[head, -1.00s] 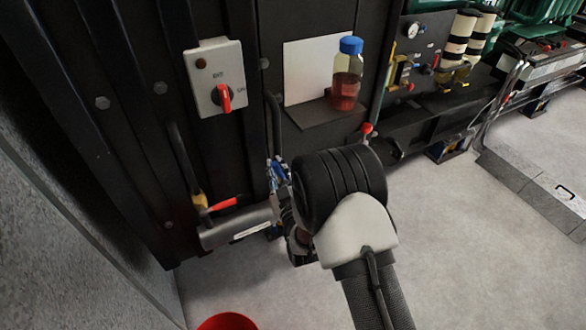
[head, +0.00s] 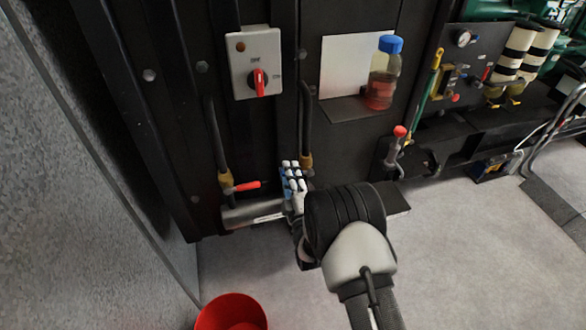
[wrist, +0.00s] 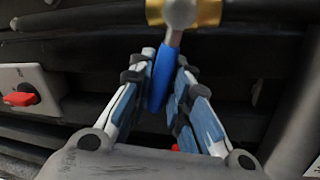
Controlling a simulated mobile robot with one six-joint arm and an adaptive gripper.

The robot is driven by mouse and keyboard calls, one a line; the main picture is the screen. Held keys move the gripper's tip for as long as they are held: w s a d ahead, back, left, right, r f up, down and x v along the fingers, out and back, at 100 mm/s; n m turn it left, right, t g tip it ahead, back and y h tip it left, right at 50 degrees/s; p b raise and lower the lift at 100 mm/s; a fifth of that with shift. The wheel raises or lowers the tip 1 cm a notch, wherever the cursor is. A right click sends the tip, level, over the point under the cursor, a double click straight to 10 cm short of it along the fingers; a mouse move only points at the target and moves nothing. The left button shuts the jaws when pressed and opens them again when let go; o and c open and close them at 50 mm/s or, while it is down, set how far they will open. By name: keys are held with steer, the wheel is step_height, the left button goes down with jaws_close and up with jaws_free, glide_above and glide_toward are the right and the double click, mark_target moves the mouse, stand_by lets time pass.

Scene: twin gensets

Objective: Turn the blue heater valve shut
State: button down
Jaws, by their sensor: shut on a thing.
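The blue valve handle (wrist: 163,82) shows in the wrist view as a slim lever hanging below a brass valve body (wrist: 184,12). My gripper (wrist: 166,66) has its fingers on both sides of this handle and is shut on it. In the head view my gripper (head: 293,180) is at the low pipework on the dark panel, just below a brass fitting (head: 306,160) with a black hose. The fingers hide the blue handle there. How far the valve is turned cannot be told.
A red-handled valve (head: 246,186) sits close left of my gripper, above a grey cylinder (head: 252,213). A grey switch box (head: 256,62) with a red knob is above. A bottle (head: 384,75) stands on a small shelf. A red bucket (head: 231,313) is on the floor.

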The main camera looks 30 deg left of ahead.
steer(key=shift+s+f+n+g+y, duration=0.1)
steer(key=shift+f+n+g+y, duration=0.15)
steer(key=shift+f+n, duration=0.6)
steer(key=shift+s+f+n+g+y, duration=0.15)
steer(key=shift+f+n+g, duration=0.15)
steer(key=shift+n, duration=0.95)
steer(key=shift+w, duration=0.1)
steer(key=c, duration=1.5)
jaws_free()
steer(key=shift+r, duration=0.1)
steer(key=v, duration=1.2)
